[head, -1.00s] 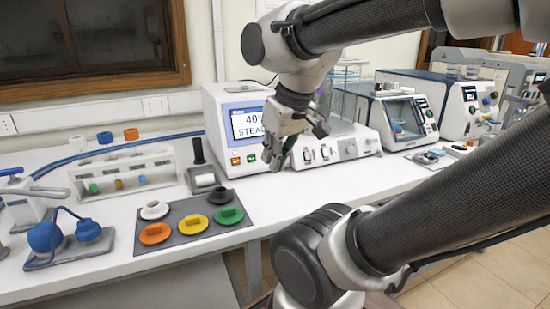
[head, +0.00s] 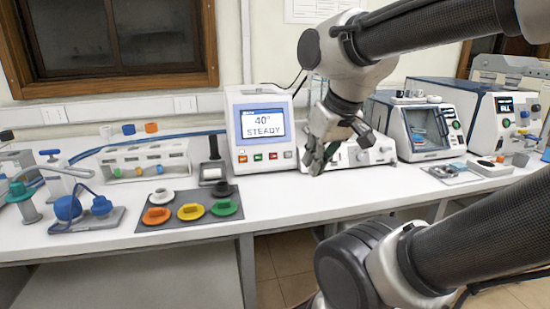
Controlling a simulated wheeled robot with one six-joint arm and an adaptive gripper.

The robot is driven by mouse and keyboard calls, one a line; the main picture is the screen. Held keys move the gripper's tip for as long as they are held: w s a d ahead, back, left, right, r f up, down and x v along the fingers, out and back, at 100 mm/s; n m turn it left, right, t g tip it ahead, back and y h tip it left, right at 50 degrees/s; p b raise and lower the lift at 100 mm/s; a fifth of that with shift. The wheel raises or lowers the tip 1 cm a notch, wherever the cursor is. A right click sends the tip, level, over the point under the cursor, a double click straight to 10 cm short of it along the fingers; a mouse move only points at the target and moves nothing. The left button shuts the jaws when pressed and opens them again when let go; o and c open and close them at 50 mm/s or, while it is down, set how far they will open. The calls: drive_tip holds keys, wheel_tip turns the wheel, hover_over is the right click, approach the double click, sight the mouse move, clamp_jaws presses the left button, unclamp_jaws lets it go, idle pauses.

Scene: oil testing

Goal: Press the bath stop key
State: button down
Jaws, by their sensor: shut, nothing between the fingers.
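The bath controller (head: 236,128) is a white box on the bench with a screen (head: 264,123) reading "40° STEADY". Labels on the keys are too small to read. My gripper (head: 316,170) is shut and empty, pointing down just right of the controller, apart from the keys. It hides part of the white unit behind it.
A grey mat (head: 150,223) with coloured caps lies front left. A white rack (head: 113,172) and a black-handled tool (head: 214,148) stand left of the controller. A glass-fronted machine (head: 428,129) stands right. The bench in front of the controller is clear.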

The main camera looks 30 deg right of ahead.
sight(273, 156)
drive_tip(key=w+a+f+m+t, duration=0.1)
drive_tip(key=w+a+m+t, duration=0.15)
drive_tip(key=w, duration=0.95)
drive_tip(key=w+a+m+t, duration=0.2)
drive_tip(key=w+m+t, duration=0.2)
drive_tip(key=w, duration=0.9)
drive_tip(key=w+d+f+m+t+h, duration=0.1)
drive_tip(key=w+d+f+m+h, duration=0.3)
drive_tip(key=w+d+m+h, duration=0.15)
drive_tip(key=s+d+f+m+g+h, duration=0.4)
drive_tip(key=s+d+h, duration=0.1)
drive_tip(key=h, duration=0.4)
drive_tip(key=shift+s+d+f, duration=0.15)
drive_tip(key=shift+s+d, duration=0.05)
drive_tip(key=shift+s, duration=0.5)
drive_tip(key=shift+w+h, duration=0.1)
drive_tip(key=shift+h, duration=0.15)
drive_tip(key=shift+w+d+f, duration=0.4)
drive_tip(key=shift+w+f, duration=0.15)
drive_tip(key=shift+w, duration=0.75)
drive_tip(key=shift+w+d+f, duration=0.35)
drive_tip(key=shift+w+f, duration=0.15)
drive_tip(key=shift+w, duration=0.8)
drive_tip(key=shift+w+d+f, duration=0.4)
drive_tip(key=shift+w+f, duration=0.15)
drive_tip(key=shift+w, duration=0.75)
